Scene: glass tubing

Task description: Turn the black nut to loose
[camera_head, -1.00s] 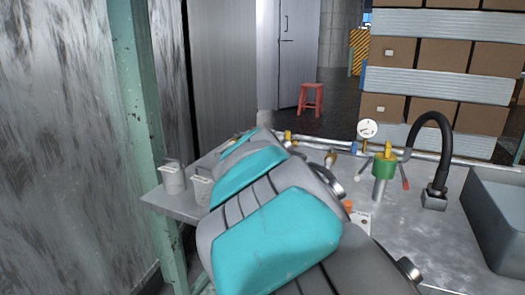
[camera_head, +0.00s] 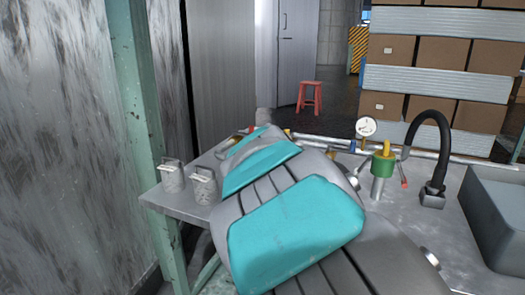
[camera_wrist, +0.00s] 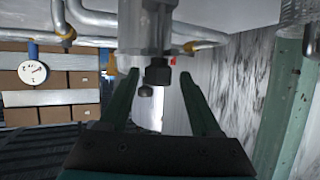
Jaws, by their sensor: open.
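The black nut (camera_wrist: 157,73) shows in the wrist view, on the lower end of a clear glass tube (camera_wrist: 141,30). A small grey round knob (camera_wrist: 145,91) sits just below it. My gripper (camera_wrist: 159,77) is open, with one green finger to each side of the nut in the picture. I see no contact, and I cannot tell how far the fingertips are from the nut in depth. In the head view my arm hides the nut and my gripper.
Grey pipes run along the top of the wrist view, near a round gauge (camera_wrist: 33,71). In the head view, a green-collared fitting (camera_head: 383,167), a black curved hose (camera_head: 437,150) and a sink (camera_head: 497,215) are at right. Two lidded pots (camera_head: 188,182) stand on the table's left.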

